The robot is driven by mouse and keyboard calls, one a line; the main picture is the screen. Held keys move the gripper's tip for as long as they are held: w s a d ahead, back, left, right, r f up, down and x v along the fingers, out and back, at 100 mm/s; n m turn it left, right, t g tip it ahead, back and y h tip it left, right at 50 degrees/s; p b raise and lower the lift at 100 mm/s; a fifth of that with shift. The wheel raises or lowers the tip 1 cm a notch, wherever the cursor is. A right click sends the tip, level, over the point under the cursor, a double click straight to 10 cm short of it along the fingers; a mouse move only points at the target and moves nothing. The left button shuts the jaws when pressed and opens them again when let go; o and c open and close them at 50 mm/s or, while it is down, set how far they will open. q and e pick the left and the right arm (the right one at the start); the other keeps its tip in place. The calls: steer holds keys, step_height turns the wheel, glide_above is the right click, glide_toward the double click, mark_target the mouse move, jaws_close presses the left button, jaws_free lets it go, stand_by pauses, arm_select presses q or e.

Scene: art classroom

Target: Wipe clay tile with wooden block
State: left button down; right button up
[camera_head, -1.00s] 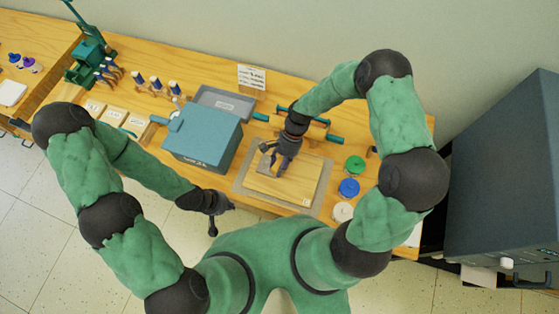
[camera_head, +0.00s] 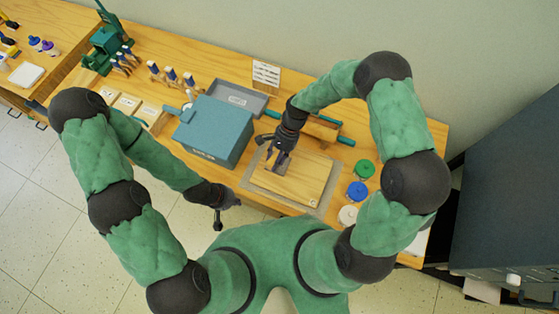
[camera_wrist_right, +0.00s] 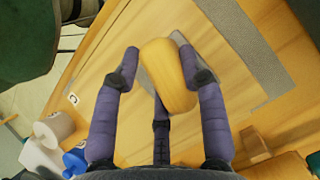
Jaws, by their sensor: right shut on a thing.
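My right gripper (camera_head: 276,160) is shut on a yellowish wooden block (camera_wrist_right: 165,75) with rounded ends, seen between its purple fingers in the right wrist view. The gripper is low over the left part of a wooden board (camera_head: 308,185). A small grey clay tile (camera_head: 284,165) lies on the board beneath the fingers, partly hidden by them. In the wrist view the block covers part of the tile (camera_wrist_right: 204,76); whether they touch is unclear. My left gripper (camera_head: 222,203) hangs off the table's front edge, apart from the board; its fingers are too small to read.
The board lies on a grey mat (camera_head: 254,200). A blue-grey box (camera_head: 214,130) stands left of it, with a grey tray (camera_head: 242,97) behind. Green (camera_head: 365,168), blue (camera_head: 357,191) and white (camera_head: 348,215) round pieces stand to the right. A rolling pin (camera_head: 322,130) lies behind.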

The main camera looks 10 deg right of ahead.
mark_target(284, 175)
steer(key=shift+w+a+f+b, duration=0.15)
steer(key=shift+w+a+b, duration=0.15)
steer(key=shift+w+a, duration=0.45)
steer(key=shift+a, duration=0.35)
steer(key=shift+r, duration=0.2)
steer(key=shift+d, duration=0.1)
steer(key=shift+s+d+f+p, duration=0.15)
steer(key=shift+s+d+p, duration=0.15)
steer(key=shift+s+d, duration=0.4)
steer(key=shift+s+d+f+p, duration=0.1)
steer(key=shift+s+d+p, duration=0.15)
steer(key=shift+s+d, duration=0.4)
steer(key=shift+s+d+r+p, duration=0.1)
steer(key=shift+s+d+p, duration=0.25)
steer(key=shift+d, duration=0.45)
steer(key=shift+s+d+p, duration=0.15)
steer(key=shift+s+d, duration=0.3)
steer(key=shift+d, duration=0.35)
step_height(284, 175, up, 6)
steer(key=p, duration=0.4)
